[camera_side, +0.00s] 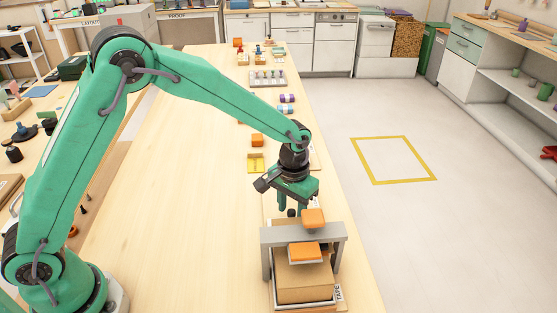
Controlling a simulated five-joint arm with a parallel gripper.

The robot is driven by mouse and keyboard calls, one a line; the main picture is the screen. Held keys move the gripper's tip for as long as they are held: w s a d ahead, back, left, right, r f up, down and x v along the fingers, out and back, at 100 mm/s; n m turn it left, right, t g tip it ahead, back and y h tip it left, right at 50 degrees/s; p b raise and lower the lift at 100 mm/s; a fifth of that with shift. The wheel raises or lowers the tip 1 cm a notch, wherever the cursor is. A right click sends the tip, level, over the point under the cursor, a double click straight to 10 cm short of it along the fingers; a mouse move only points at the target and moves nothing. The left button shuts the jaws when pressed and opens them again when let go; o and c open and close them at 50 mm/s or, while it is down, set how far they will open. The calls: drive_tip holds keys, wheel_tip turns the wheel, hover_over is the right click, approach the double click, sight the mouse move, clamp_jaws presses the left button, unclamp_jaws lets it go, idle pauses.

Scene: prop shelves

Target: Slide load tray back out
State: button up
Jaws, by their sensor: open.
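The load tray (306,306) is a shallow light-grey tray at the front edge of the wooden table. A brown cardboard box (303,284) sits in it, under a grey arch-shaped frame (270,238). An orange block (305,251) shows at the front of the frame, above the box. Another orange block (313,217) shows higher, at the back of the frame. My gripper (298,209) points down just behind the frame, open. The frame and upper orange block partly hide its fingertips and the tray's back part, so I cannot tell whether it touches anything.
Behind my gripper, a yellow tray (256,163) and an orange block (257,140) stand on the table. The table's left middle is clear.

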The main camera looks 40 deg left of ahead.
drive_tip(key=shift+c, duration=0.2)
clamp_jaws()
drive_tip(key=shift+w, duration=0.1)
drive_tip(key=w+a, duration=1.2)
drive_tip(key=shift+w+a, duration=0.15)
drive_tip(key=shift+a, duration=0.05)
drive_tip(key=shift+c, duration=0.9)
unclamp_jaws()
drive_tip(key=shift+a, duration=0.1)
drive_tip(key=shift+o, duration=1.1)
